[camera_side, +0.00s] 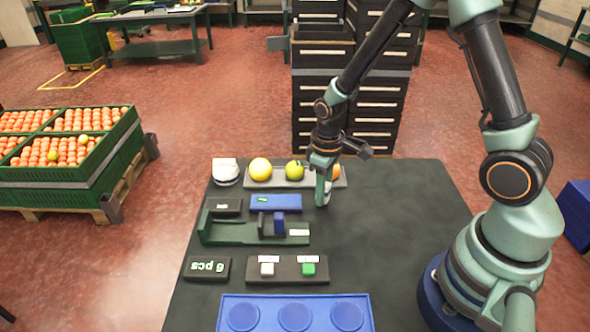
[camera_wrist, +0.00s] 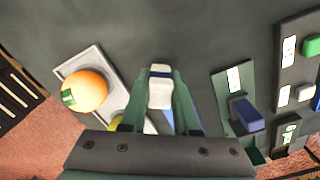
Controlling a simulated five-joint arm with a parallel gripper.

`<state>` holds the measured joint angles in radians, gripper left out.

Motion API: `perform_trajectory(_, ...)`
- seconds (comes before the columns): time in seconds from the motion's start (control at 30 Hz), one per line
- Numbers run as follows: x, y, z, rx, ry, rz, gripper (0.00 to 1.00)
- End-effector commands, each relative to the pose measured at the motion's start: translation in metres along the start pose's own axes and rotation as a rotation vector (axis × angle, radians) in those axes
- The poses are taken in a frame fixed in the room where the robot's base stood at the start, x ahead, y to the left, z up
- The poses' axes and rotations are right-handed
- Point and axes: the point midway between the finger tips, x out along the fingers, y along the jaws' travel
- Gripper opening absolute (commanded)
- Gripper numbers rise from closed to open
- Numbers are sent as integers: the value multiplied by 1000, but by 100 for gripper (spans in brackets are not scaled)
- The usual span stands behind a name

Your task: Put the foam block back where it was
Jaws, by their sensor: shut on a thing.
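My gripper (camera_side: 322,190) is over the dark table, just in front of the right end of the grey fruit tray. Its green fingers are shut on a small white block with a dark blue band, seemingly the foam block (camera_wrist: 160,88), in the wrist view. In the side view the fingers mostly hide the block. I cannot tell whether its lower end touches the table.
A green fixture (camera_side: 225,230) with a blue slider, a button panel (camera_side: 288,278) and a blue tray (camera_side: 270,301) stand left. The table's right side is clear.

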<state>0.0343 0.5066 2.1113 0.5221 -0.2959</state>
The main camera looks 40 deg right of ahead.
Motion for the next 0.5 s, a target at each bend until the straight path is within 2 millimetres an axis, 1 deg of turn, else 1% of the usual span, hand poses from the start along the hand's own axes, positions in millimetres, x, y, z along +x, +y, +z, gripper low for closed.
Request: perform_trajectory(0.5, 7, 0, 0, 0, 0, 0, 0)
